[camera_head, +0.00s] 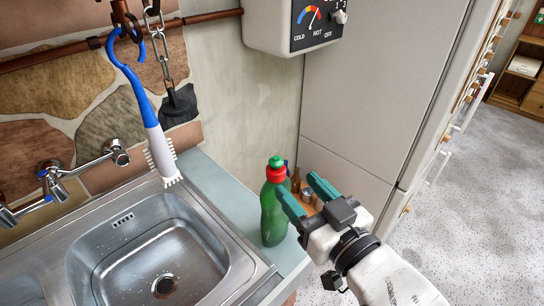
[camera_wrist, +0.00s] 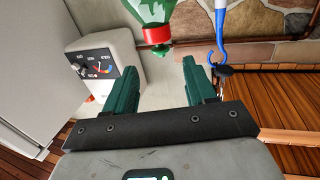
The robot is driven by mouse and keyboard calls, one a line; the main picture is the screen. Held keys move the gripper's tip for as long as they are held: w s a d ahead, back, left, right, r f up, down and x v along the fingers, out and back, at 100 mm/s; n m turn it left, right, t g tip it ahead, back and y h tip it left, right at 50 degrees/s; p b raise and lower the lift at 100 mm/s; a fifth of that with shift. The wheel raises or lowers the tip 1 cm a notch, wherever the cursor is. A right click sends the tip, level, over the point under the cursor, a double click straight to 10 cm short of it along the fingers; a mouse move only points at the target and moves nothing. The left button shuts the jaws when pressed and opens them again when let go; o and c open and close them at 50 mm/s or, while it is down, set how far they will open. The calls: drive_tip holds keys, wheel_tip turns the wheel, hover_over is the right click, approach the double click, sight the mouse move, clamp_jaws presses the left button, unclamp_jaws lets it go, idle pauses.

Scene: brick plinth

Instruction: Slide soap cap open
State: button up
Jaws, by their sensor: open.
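A green soap bottle (camera_head: 273,215) stands upright on the counter at the right of the sink. Its red cap (camera_head: 276,172) has a green tip on top. In the wrist view the picture is upside down, and the bottle (camera_wrist: 150,10) hangs from the top edge with its red cap (camera_wrist: 157,36) below. My gripper (camera_head: 297,184) is open and empty, at the right of the bottle near cap height. In the wrist view the cap lies beyond and between the two green fingers of my gripper (camera_wrist: 160,62). The exact gap between fingers and cap is hard to tell.
A metal sink (camera_head: 165,255) is left of the bottle. A blue-and-white brush (camera_head: 150,110) and a chain with a black plug (camera_head: 178,103) hang above it. Small bottles (camera_head: 308,195) stand behind my gripper. A water heater (camera_head: 290,22) and a tall fridge (camera_head: 375,90) are behind.

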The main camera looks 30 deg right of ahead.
sight(272, 158)
drive_tip(key=shift+w+f+b, duration=0.15)
drive_tip(key=shift+w+b, duration=1.2)
drive_tip(key=shift+b, duration=0.45)
drive_tip(key=w, duration=0.8)
drive_tip(key=shift+a, duration=0.3)
drive_tip(key=shift+c, duration=0.4)
clamp_jaws()
